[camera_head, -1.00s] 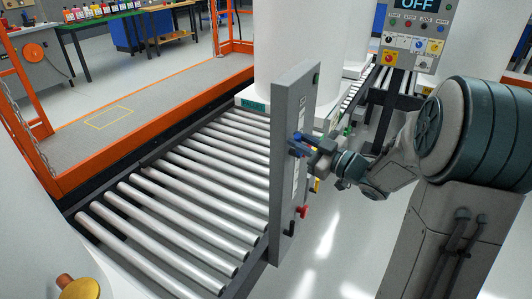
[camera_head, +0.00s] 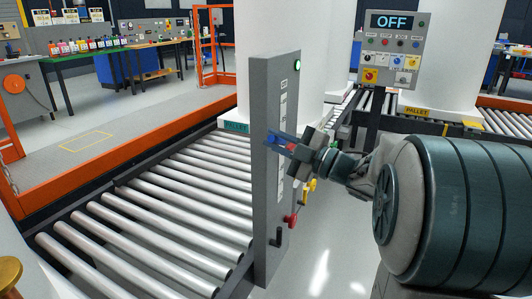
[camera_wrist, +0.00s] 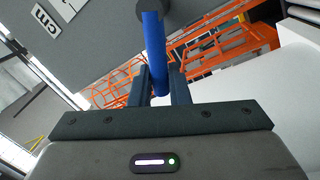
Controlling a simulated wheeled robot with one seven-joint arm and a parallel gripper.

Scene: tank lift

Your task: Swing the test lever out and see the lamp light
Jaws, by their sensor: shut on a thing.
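The grey control panel (camera_head: 264,190) stands upright at the edge of the roller conveyor. My gripper (camera_head: 281,143) is at its upper right side, shut on the blue lever (camera_head: 275,147). In the wrist view the blue lever (camera_wrist: 154,45) runs from a dark round pivot (camera_wrist: 151,8) down between the two fingers (camera_wrist: 160,88). The lamp (camera_head: 297,66) at the panel's top right glows bright green. The panel's labels are too small to read, and the gripper hides part of the lever in the head view.
A yellow handle (camera_head: 309,190), a red one (camera_head: 291,220) and a black one (camera_head: 277,238) stick out lower on the panel. Conveyor rollers (camera_head: 150,225) lie to its left. A control box (camera_head: 393,48) reading OFF stands behind.

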